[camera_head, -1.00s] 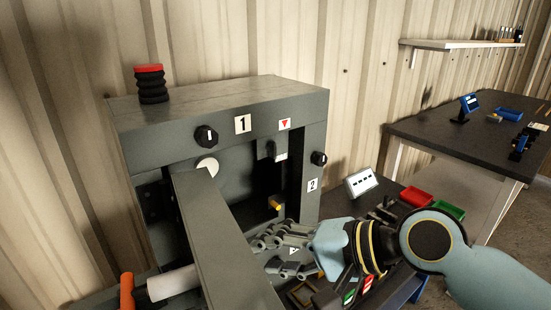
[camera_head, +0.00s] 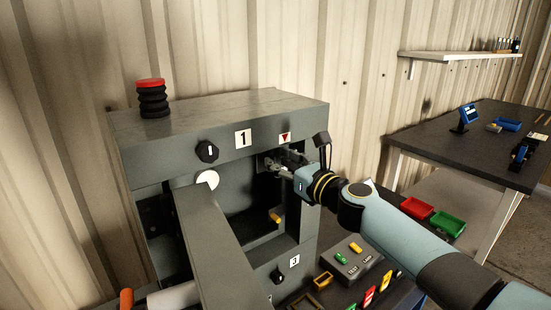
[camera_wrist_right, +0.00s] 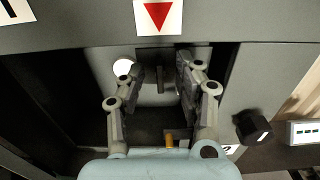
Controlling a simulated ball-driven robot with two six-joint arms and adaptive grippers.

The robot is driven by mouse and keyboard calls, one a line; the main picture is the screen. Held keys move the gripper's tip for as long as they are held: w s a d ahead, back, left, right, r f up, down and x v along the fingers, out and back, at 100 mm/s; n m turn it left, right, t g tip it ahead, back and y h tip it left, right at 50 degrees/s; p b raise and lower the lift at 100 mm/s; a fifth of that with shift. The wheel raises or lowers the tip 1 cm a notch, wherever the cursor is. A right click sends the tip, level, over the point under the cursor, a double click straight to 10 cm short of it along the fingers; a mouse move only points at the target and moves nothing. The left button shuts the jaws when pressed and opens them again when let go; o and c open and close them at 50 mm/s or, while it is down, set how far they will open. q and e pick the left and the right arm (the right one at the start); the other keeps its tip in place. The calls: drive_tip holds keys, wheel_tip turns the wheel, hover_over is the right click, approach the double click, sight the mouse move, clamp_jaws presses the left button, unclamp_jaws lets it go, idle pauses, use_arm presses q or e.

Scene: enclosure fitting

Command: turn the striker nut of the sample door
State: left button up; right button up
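The grey enclosure (camera_head: 140,165) has its door (camera_head: 215,240) swung open toward me. My right gripper (camera_head: 274,163) reaches into the upper right of the opening, below a red-triangle label (camera_head: 285,138). In the right wrist view the gripper (camera_wrist_right: 160,72) is open, its two fingers apart. A small dark upright piece (camera_wrist_right: 160,78) on a grey plate shows between the fingertips, under the label (camera_wrist_right: 158,15); it may be the striker nut, but I cannot tell for sure. No contact is clear. My left gripper is not in view.
A black knob (camera_wrist_right: 253,127) stands out right of the gripper on the enclosure front. A yellow peg (camera_head: 275,218) is inside, lower down. Red (camera_head: 417,208) and green (camera_head: 448,224) bins lie to the right. A red-topped black stack (camera_head: 152,97) sits on top.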

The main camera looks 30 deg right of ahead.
drive_tip(key=shift+w+a, duration=0.15)
drive_tip(key=shift+w, duration=0.95)
clamp_jaws()
